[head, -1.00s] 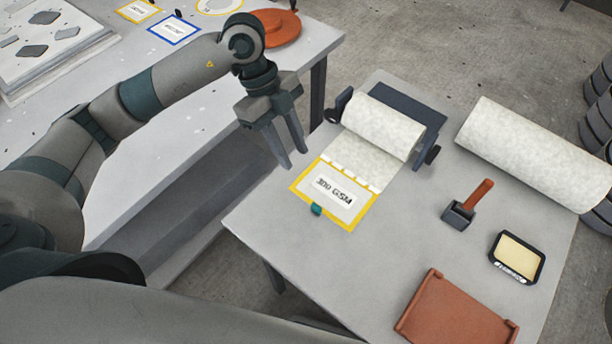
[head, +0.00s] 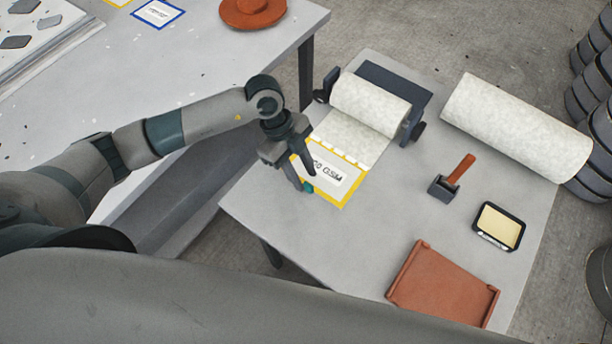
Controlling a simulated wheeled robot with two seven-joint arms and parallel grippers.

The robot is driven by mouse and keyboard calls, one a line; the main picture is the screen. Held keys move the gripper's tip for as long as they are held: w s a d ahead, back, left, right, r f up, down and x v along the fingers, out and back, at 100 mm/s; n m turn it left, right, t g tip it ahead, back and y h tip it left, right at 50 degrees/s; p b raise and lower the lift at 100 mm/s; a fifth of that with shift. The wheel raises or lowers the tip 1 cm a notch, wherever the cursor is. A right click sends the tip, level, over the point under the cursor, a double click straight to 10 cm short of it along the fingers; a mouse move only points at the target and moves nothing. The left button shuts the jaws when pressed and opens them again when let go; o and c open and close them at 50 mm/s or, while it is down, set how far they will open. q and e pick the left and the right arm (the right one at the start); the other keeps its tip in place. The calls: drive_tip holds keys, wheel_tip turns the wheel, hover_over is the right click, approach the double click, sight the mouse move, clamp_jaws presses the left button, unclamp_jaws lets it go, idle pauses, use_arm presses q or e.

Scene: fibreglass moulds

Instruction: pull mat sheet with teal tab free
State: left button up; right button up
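The mat sheet (head: 360,138) runs off a white roll (head: 368,104) held in a dark dispenser on the grey table. Its front end lies over a yellow-bordered card (head: 345,195) marked with "GSM", whose left part is hidden by my gripper. The teal tab (head: 308,188) sits at the card's front-left edge. My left gripper (head: 305,182) is open, pointing down, with its fingers at the tab. I cannot tell whether the tab lies between the fingers. My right gripper is not in view.
A large white roll (head: 515,127) lies at the back right. A red-handled tool (head: 460,172), a black-framed yellow pad (head: 499,227) and a brown tray (head: 440,283) stand on the right of the table (head: 290,235). The table's front left is clear.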

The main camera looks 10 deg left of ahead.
use_arm(q)
drive_tip(key=shift+x, duration=1.35)
clamp_jaws()
drive_tip(key=shift+s+a+p, duration=0.25)
drive_tip(key=shift+s+p, duration=0.2)
drive_tip(key=shift+s, duration=0.2)
drive_tip(key=shift+s+a+p, duration=0.3)
drive_tip(key=shift+s+p, duration=0.2)
drive_tip(key=shift+s, duration=0.15)
drive_tip(key=shift+s+a+p, duration=0.25)
drive_tip(key=shift+s+p, duration=0.2)
drive_tip(key=shift+s, duration=0.2)
drive_tip(key=shift+s+a+p, duration=0.55)
drive_tip(key=shift+s+p, duration=0.1)
drive_tip(key=shift+s, duration=0.65)
drive_tip(key=shift+s+a+p, duration=0.5)
drive_tip(key=shift+s+p, duration=0.2)
drive_tip(key=shift+s, duration=0.6)
drive_tip(key=shift+s+a+p, duration=0.55)
drive_tip(key=shift+s+p, duration=0.1)
drive_tip(key=shift+s, duration=0.6)
drive_tip(key=shift+r, duration=0.2)
